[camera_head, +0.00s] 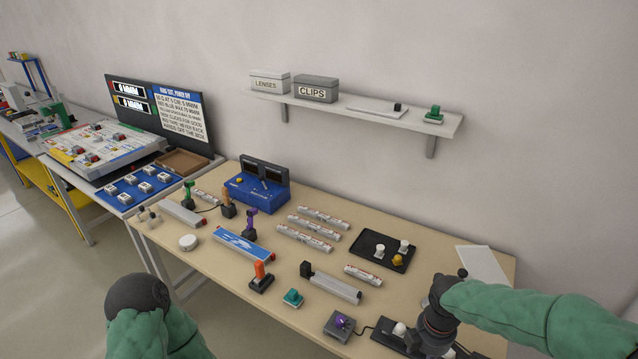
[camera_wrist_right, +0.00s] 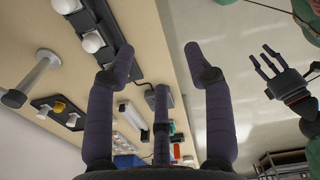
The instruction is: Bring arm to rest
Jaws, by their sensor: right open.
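My right gripper (camera_head: 432,335) is above the right front part of the workbench (camera_head: 215,275), by a black strip with white bulbs (camera_head: 383,335). The arm hides part of the strip. In the right wrist view its fingers (camera_wrist_right: 150,65) are spread apart with nothing between them. The strip (camera_wrist_right: 92,42) lies beyond them there. My left arm (camera_head: 140,310) is at the lower left in the head view, in front of the bench; its fingers do not show there. My left gripper (camera_wrist_right: 272,65) shows in the right wrist view with fingers apart and empty, over the floor.
A grey box with a purple knob (camera_head: 340,325), a teal block (camera_head: 292,298) and an orange-handled tool (camera_head: 261,275) stand near the front edge. A black tray (camera_head: 383,250) with knobs lies behind. A wall shelf (camera_head: 446,125) hangs above.

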